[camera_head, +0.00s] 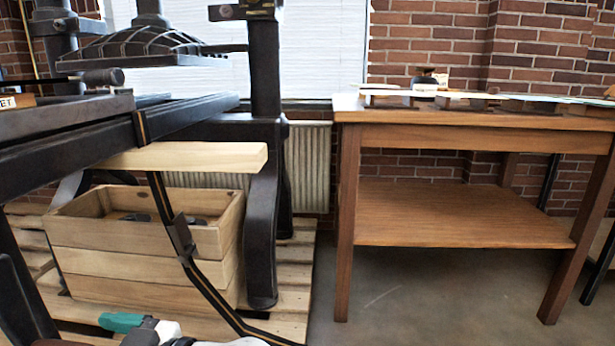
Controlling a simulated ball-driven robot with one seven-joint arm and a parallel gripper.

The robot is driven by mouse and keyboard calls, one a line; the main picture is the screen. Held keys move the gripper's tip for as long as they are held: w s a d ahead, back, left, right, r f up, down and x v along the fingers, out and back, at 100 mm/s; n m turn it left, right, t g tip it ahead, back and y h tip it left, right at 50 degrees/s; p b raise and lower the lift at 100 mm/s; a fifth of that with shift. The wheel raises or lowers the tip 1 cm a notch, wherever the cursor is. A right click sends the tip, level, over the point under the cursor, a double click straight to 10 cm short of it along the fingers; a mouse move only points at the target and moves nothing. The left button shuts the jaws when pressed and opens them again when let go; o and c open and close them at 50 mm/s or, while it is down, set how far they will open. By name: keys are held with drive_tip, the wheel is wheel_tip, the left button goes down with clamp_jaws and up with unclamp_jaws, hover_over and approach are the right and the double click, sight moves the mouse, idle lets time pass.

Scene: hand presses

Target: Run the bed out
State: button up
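A black iron hand press stands at the left. Its bed (65,117) is a dark slab on long dark rails (185,118) that run toward the press upright (265,70). The ribbed platen (150,42) hangs over the far part of the rails. A dark rod with a thick rounded grip (103,77) lies across the view above the bed; I cannot tell what it joins to. The near end of the bed is cut off by the left edge. My gripper is not in view; only white and teal parts of my arm show at the bottom edge.
A pale wooden board (190,156) sticks out below the rails. An open wooden crate (140,280) with dark items stands on a pallet (290,270). A wooden table (450,140) with flat items stands at right. The grey floor (430,300) before it is clear.

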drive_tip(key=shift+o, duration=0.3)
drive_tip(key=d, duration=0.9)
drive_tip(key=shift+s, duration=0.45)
